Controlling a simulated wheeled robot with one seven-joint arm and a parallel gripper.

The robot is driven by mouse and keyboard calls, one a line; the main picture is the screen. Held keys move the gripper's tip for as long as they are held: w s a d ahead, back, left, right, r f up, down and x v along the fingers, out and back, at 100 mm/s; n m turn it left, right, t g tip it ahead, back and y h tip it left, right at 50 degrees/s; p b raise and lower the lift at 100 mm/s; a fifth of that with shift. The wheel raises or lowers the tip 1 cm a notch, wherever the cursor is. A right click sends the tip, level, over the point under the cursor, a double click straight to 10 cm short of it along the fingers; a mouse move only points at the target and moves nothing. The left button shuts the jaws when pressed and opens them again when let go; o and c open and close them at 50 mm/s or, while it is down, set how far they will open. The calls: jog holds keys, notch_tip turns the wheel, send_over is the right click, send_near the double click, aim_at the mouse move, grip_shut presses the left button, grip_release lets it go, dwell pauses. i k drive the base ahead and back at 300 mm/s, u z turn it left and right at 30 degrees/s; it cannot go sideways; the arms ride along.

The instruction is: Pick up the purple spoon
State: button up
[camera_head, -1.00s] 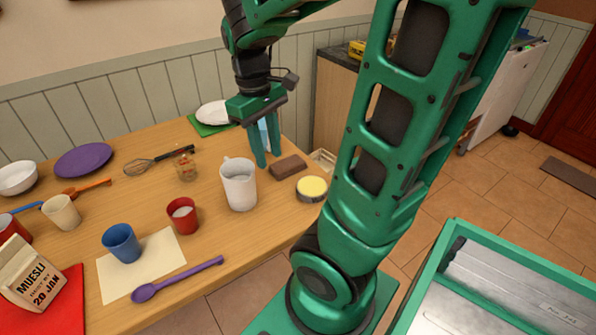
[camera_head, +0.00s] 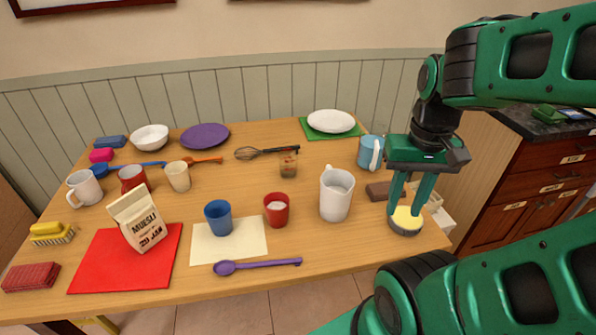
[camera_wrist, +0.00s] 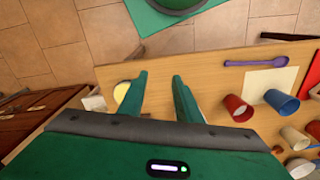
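The purple spoon (camera_head: 258,266) lies on the wooden table near its front edge, just in front of the cream mat. Its bowl points left and its handle points right. It also shows in the wrist view (camera_wrist: 256,63), right of the fingers. My gripper (camera_head: 409,213) is in the air at the right end of the table, in front of the yellow-topped tin in the picture. In the wrist view my gripper (camera_wrist: 160,80) has its two fingers apart with nothing held between them. It is well to the right of the spoon in the head view.
A white pitcher (camera_head: 336,196), a red cup (camera_head: 277,211) and a blue cup (camera_head: 218,218) stand behind the spoon. The yellow-topped tin (camera_head: 407,220) and a brown block (camera_head: 378,191) are at the right. The table front around the spoon's handle is clear.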

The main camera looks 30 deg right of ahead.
aim_at(224, 267)
jog(key=z, duration=0.2)
jog(key=k, duration=0.9)
jog(key=u, duration=0.25)
jog(key=i, duration=0.5)
